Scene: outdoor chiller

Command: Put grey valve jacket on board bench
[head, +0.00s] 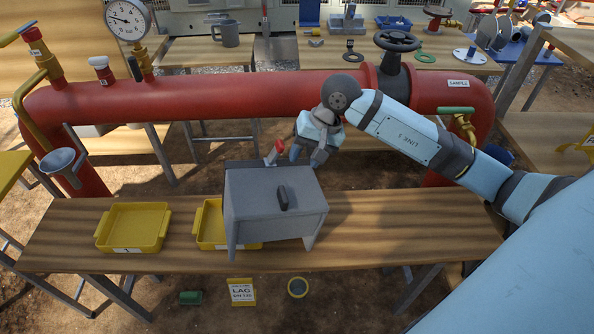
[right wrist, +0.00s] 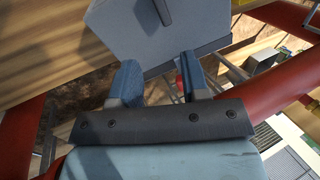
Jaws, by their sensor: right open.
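The grey valve jacket (head: 262,190) is a grey box with a black handle on top and open-looking lower sides. It stands on the wooden board bench (head: 385,222), partly over the second yellow tray; whether it touches the tray is hidden. My right gripper (head: 297,153) is just behind the jacket's back edge, with its fingers apart. In the right wrist view the open fingers (right wrist: 158,70) point at the grey jacket (right wrist: 150,30), with nothing gripped between them. A small red piece shows beside one finger. My left gripper is out of view.
A yellow tray (head: 131,228) stands on the bench's left, and another (head: 209,226) is partly hidden by the jacket. A red pipe (head: 225,100) with a gauge and a black handwheel runs behind the bench. The bench's right part is clear.

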